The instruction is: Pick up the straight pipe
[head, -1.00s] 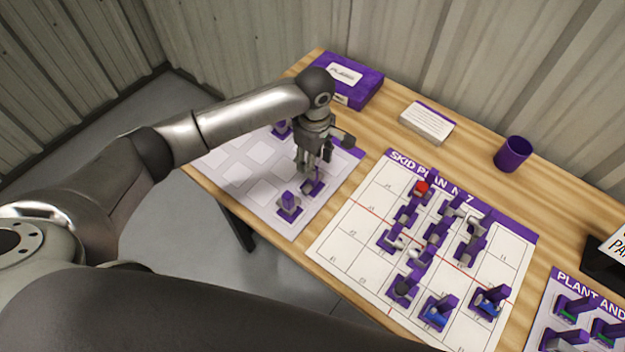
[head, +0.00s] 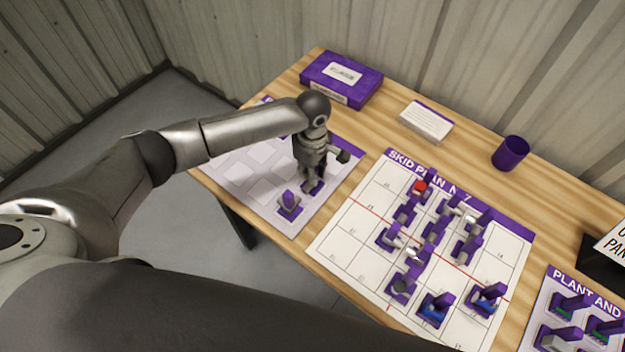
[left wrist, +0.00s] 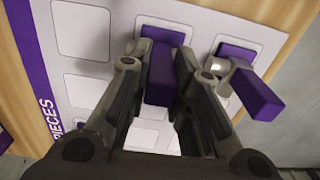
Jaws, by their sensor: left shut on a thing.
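My left gripper (head: 312,182) points down over the pale pieces sheet (head: 250,182) on the left of the table. It is shut on a piece with a purple upright tab, which shows between the fingers in the left wrist view (left wrist: 161,78). Its purple base (left wrist: 163,36) is at the sheet. The pipe part of this piece is hidden, so I cannot tell its shape. A second purple piece (head: 289,203) stands beside it on the sheet; in the left wrist view it (left wrist: 258,92) shows a grey pipe part. My right gripper is not in view.
The skid plan board (head: 345,245) holds several purple-based pieces. A purple box (head: 340,80), a white card stack (head: 427,122) and a purple cup (head: 510,152) stand at the back. Another sheet with pieces (head: 550,300) lies at the right.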

